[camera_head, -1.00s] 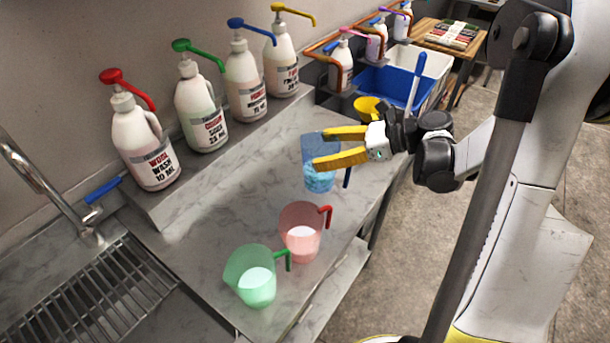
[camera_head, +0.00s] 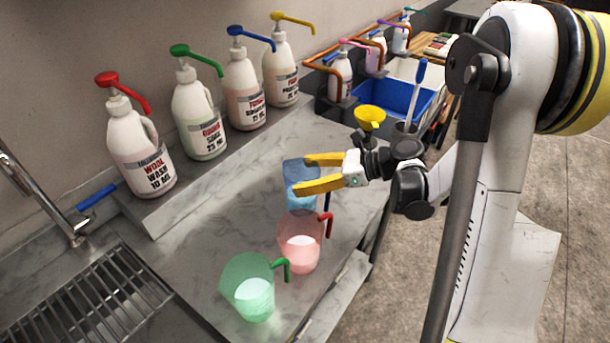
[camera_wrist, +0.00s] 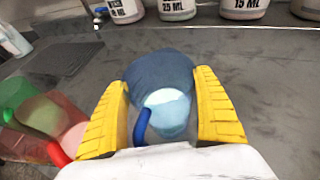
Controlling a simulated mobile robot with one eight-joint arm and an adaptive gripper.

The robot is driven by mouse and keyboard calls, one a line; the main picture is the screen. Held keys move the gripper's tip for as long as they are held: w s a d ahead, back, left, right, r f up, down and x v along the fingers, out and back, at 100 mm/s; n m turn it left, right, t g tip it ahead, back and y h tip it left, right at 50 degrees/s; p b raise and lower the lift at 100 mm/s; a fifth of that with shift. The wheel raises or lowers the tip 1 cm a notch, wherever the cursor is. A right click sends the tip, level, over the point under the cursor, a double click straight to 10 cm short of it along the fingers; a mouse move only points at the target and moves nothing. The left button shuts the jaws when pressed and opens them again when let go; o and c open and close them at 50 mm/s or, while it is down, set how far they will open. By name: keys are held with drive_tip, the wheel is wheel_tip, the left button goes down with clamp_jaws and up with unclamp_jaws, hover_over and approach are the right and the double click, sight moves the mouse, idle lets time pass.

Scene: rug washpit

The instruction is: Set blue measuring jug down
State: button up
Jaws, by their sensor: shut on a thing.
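The blue measuring jug (camera_head: 297,190) is between the yellow fingers of my gripper (camera_head: 318,174), near the far part of the steel counter (camera_head: 215,260). In the wrist view the jug (camera_wrist: 160,75) sits upright between both fingers (camera_wrist: 160,115), with pale liquid inside and its blue handle toward me. My gripper is shut on it. Whether the jug's base touches the counter cannot be told. The pink jug (camera_head: 299,245) with a red handle stands just in front of it, and the green jug (camera_head: 247,283) stands nearer the front; both hold pale liquid.
Large white pump bottles (camera_head: 139,150) line a raised ledge along the wall. A yellow funnel (camera_head: 370,118) and a blue bin (camera_head: 405,98) are beyond the gripper. A sink drain rack (camera_head: 90,300) and tap lie at left. Counter between ledge and jugs is clear.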

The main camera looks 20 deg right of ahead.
drive_tip(key=o, duration=1.4)
drive_tip(key=shift+r+p, duration=0.15)
drive_tip(key=shift+p, duration=0.15)
drive_tip(key=p+v, duration=0.3)
drive_tip(key=v, duration=0.9)
drive_tip(key=s+a+r+n+g+h, duration=0.25)
drive_tip(key=s+a+n+h, duration=0.35)
drive_tip(key=a+n, duration=0.45)
drive_tip(key=s+r+n+t+h, duration=0.2)
drive_tip(key=s+n+h, duration=0.3)
drive_tip(key=n, duration=0.9)
drive_tip(key=shift+s+d+r+h, duration=0.3)
drive_tip(key=shift+s+r, duration=0.1)
drive_tip(key=shift+s, duration=0.95)
drive_tip(key=shift+t, duration=0.25)
